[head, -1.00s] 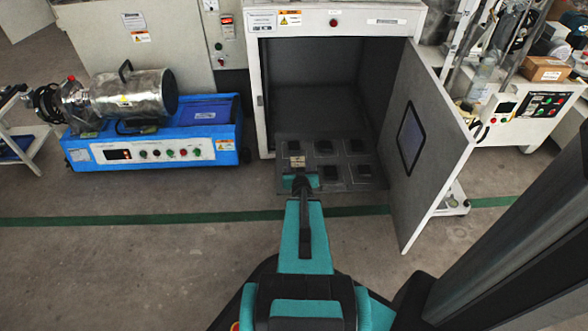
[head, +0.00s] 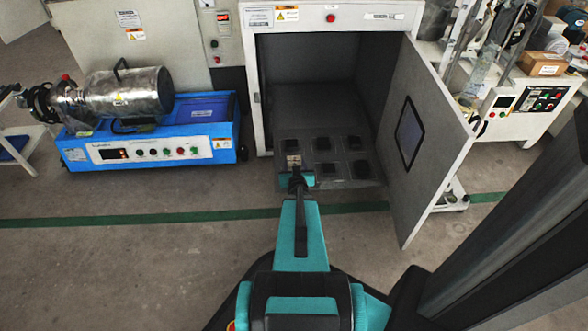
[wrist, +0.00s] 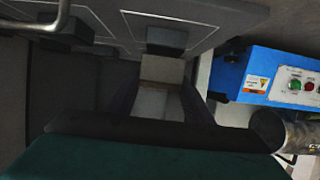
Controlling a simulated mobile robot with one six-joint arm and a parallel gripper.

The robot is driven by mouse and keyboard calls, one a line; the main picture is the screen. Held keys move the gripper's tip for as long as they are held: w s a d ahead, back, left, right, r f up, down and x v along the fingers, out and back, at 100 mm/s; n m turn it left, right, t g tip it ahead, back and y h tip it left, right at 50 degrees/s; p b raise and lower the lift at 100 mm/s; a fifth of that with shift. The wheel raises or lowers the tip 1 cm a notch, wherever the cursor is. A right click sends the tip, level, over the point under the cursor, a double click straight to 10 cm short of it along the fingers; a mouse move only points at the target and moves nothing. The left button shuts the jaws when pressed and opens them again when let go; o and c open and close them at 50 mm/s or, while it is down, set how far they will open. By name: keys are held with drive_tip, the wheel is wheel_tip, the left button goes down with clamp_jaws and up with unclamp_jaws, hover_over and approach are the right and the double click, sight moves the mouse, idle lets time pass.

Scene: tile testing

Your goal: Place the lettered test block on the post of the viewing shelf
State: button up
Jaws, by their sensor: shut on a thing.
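The test block (head: 293,160) is small and pale, and shows at the left of the viewing shelf, in front of the back-left post (head: 291,147). My gripper (head: 295,174) reaches to the shelf's front left and is shut on the block. In the wrist view the pale block (wrist: 162,70) sits between the dark fingers, close to a dark square post (wrist: 166,38). I cannot tell whether they touch. No lettering is legible. The viewing shelf (head: 341,157) is a grey panel with several dark posts in two rows. My gripper hides the front-left position.
The shelf stands at the mouth of an open white cabinet (head: 259,100). Its door (head: 440,150) swings out at the right, beside my arm. A blue machine (head: 220,150) with a metal cylinder stands at the left. Floor in front of the shelf is clear.

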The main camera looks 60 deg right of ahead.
drive_tip(key=shift+f, duration=0.3)
drive_tip(key=shift+f, duration=0.1)
drive_tip(key=o, duration=1.3)
drive_tip(key=shift+s, duration=0.1)
drive_tip(key=shift+p+v, duration=4.95)
drive_tip(key=shift+v, duration=1.05)
